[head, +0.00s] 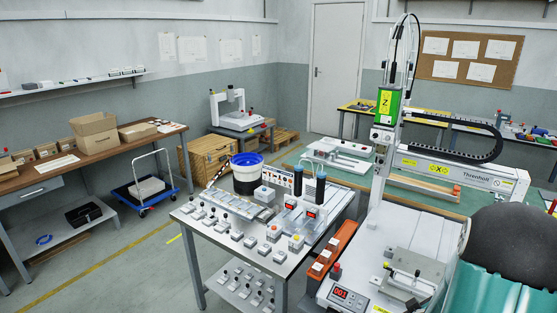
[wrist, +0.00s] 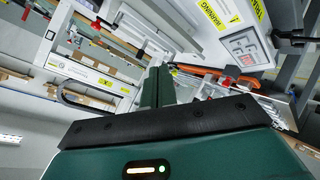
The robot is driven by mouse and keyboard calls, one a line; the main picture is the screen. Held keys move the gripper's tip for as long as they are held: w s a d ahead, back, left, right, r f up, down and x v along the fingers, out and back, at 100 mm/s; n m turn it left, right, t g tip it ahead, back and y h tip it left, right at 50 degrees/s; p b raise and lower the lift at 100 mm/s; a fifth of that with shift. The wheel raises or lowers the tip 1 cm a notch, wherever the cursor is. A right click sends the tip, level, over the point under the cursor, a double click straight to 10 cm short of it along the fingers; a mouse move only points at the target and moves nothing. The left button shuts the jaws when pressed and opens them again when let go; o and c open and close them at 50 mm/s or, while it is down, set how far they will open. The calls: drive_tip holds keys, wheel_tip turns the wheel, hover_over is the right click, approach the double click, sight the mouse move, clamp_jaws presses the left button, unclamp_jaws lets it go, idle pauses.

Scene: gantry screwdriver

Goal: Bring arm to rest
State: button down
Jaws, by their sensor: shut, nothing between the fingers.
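My gripper (wrist: 160,74) shows in the wrist view as narrow dark green fingers beyond a black bar and a green housing. The fingers are together with nothing between them. In the head view a dark dome and teal casing, part of my own arm, fill the lower right corner; my fingers do not show there. The gantry screwdriver (head: 388,103) stands at the right in the head view, with a green Z unit on a tall column. White machine parts with yellow warning labels (wrist: 212,14) fill the upper wrist view, which is strongly tilted.
A metal table (head: 185,217) with switches, trays and a blue-rimmed bucket (head: 246,172) stands left of the gantry. The gantry's bed (head: 385,235) and red display box (head: 346,297) lie close to my arm.

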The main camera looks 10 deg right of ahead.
drive_tip(key=w+a+r+m+g+y, duration=0.15)
drive_tip(key=a+r+y, duration=0.25)
drive_tip(key=a+r, duration=1.45)
drive_tip(key=s+a+r+g+y, duration=0.1)
drive_tip(key=s+a+r, duration=0.2)
drive_tip(key=s+a, duration=0.3)
drive_tip(key=s+a+r+g+y, duration=0.1)
drive_tip(key=s+a+r, duration=0.2)
drive_tip(key=s+a, duration=0.4)
drive_tip(key=a, duration=0.4)
drive_tip(key=shift+s+r+m+y, duration=0.25)
drive_tip(key=shift+m+y, duration=0.1)
drive_tip(key=shift+y, duration=0.05)
